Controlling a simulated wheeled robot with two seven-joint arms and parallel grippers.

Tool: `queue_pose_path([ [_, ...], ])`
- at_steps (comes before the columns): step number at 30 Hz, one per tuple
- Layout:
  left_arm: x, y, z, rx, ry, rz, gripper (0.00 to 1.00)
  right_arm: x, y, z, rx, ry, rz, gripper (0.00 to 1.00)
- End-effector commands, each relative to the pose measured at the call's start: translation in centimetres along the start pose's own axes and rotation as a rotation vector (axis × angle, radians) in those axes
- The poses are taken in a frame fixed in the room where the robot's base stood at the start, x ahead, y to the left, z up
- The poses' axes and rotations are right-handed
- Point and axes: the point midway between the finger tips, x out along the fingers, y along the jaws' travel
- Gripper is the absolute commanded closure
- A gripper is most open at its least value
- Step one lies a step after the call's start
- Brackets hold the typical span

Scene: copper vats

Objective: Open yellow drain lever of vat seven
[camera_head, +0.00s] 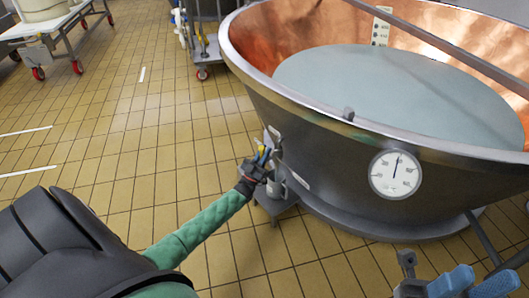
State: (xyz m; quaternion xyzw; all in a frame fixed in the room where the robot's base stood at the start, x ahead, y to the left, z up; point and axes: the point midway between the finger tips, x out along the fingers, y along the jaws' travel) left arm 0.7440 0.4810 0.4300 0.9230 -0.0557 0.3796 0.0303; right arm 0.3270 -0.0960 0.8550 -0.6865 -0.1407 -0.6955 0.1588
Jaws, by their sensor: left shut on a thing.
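The vat (330,135) is a large grey metal basin with a copper inside, filled with pale liquid, on the right. The yellow drain lever (262,150) is a small yellow piece low on its near left side, mostly hidden by my gripper. I cannot read a vat number.
A round white dial (395,174) is on the vat's front. A small grey stand (276,203) is below the lever. A wheeled cart (203,45) stands behind, and a white trolley (55,30) is at the back left. The tiled floor (150,120) on the left is clear.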

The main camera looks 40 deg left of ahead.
Motion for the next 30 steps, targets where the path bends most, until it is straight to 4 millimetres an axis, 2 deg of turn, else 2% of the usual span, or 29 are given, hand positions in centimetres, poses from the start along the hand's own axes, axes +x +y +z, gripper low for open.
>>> queue_pose_path([
  [9,-0.1,-0.1,0.1,-0.002,-0.003,-0.002,1.00,0.2,0.0,0.1,-0.001,0.005,0.000,0.64],
  [10,-0.1,-0.1,0.1,-0.001,-0.003,-0.002,0.83,0.2,0.0,0.1,-0.001,0.005,0.001,0.64],
  [13,-0.1,-0.1,0.1,-0.001,-0.003,-0.002,0.63,0.2,0.0,0.1,-0.002,0.006,0.003,0.64],
  [23,-0.2,0.0,0.0,-0.001,-0.001,-0.001,0.63,0.4,0.0,0.1,-0.003,0.009,0.008,0.64],
  [26,-1.0,0.0,0.0,-0.001,-0.002,-0.002,0.63,0.5,0.0,0.1,-0.004,0.009,0.007,0.64],
  [30,-3.1,0.0,0.0,-0.002,-0.004,-0.002,0.63,0.6,0.0,0.1,-0.006,0.009,0.004,0.64],
])
